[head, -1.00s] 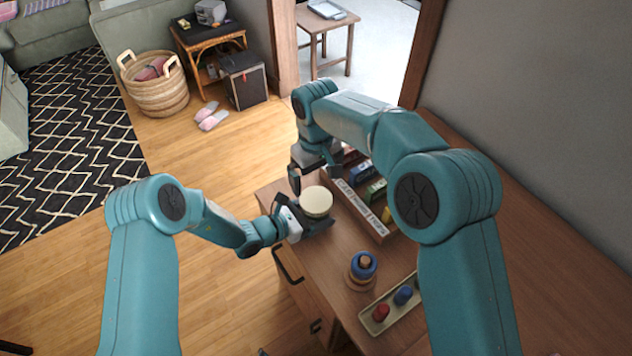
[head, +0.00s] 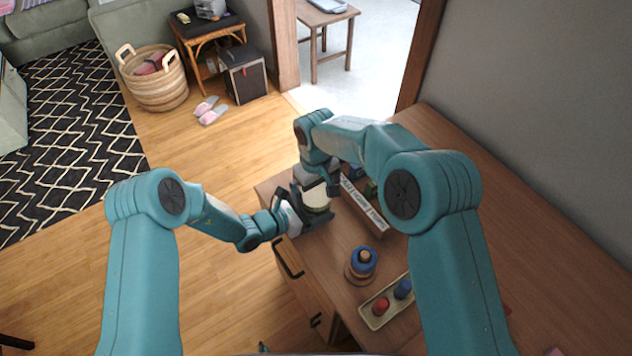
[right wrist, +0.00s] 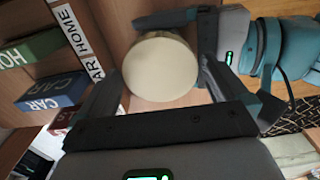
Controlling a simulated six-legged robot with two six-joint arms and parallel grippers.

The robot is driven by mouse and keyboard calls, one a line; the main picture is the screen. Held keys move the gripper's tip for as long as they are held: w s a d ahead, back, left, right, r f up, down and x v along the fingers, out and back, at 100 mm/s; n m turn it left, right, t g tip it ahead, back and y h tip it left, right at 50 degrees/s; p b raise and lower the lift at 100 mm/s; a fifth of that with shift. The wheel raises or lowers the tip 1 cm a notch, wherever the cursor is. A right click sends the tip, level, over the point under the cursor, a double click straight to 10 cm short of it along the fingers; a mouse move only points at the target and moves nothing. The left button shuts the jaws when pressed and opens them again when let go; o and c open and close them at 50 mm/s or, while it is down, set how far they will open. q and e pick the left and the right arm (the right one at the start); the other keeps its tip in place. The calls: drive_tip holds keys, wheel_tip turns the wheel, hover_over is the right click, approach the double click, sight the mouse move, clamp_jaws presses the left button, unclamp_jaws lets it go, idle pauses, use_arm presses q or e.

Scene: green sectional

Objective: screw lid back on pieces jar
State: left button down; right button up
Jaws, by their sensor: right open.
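The pieces jar stands on the wooden desk, with its round cream lid (head: 316,197) on top. The lid fills the middle of the right wrist view (right wrist: 162,67), where it hides most of the jar body. My left gripper (head: 312,222) reaches in from the left, low at the jar, with its dark fingers around the body; one finger shows beside the jar in the right wrist view (right wrist: 165,18). My right gripper (head: 315,188) is directly above the jar, open, with its fingers on opposite sides of the lid. Whether they touch it I cannot tell.
A box of labelled game pieces (head: 362,205) stands just right of the jar. A ring stacker (head: 361,265) and a tray with red and blue pegs (head: 373,321) are nearer on the desk (head: 318,262). Some bare desk lies between jar and stacker.

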drive_tip(key=c, duration=0.9)
drive_tip(key=o, duration=0.9)
wheel_tip(320, 180, up, 12)
use_arm(q)
unclamp_jaws()
drive_tip(key=b+v, duration=0.2)
drive_tip(key=v, duration=1.4)
drive_tip(key=shift+r, duration=0.2)
use_arm(e)
wheel_tip(320, 180, down, 2)
drive_tip(key=shift+f, duration=0.1)
